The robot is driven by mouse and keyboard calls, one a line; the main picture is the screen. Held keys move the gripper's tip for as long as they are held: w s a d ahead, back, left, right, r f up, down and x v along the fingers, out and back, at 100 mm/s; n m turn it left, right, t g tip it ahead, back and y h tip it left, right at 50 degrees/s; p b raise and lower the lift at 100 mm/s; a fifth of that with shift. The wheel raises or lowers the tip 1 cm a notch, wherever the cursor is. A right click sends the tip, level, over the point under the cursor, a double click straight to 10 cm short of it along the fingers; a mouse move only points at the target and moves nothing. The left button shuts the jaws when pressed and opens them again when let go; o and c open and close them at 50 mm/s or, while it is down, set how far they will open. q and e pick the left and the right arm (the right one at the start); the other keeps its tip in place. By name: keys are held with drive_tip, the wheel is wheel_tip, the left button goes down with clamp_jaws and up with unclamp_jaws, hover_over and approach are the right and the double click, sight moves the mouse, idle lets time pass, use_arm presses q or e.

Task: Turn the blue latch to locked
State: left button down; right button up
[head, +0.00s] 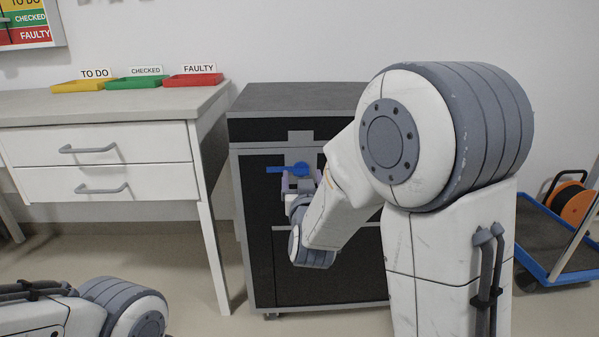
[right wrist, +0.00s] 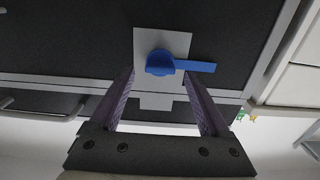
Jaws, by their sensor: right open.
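The blue latch (head: 288,169) is on the front of the dark cabinet, just below its top drawer band. It has a round hub and a bar lying level, pointing left in the head view. In the right wrist view the latch (right wrist: 163,63) sits on a pale square plate (right wrist: 178,42), its bar pointing right. My right gripper (head: 299,183) is in front of the cabinet at the latch. In the right wrist view its two purple fingers (right wrist: 159,75) are open, with the hub between their tips in the picture; contact cannot be told. My left gripper is out of view.
The grey-framed cabinet (head: 250,240) stands right of a white-drawered table (head: 125,105). Yellow (head: 84,86), green (head: 134,83) and red (head: 193,80) trays lie on that table. A blue cart (head: 560,268) with an orange reel stands at right.

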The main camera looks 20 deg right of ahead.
drive_tip(key=shift+w+d+f, duration=0.1)
drive_tip(key=shift+w+d, duration=0.1)
drive_tip(key=shift+w, duration=0.35)
clamp_jaws()
idle(1.1)
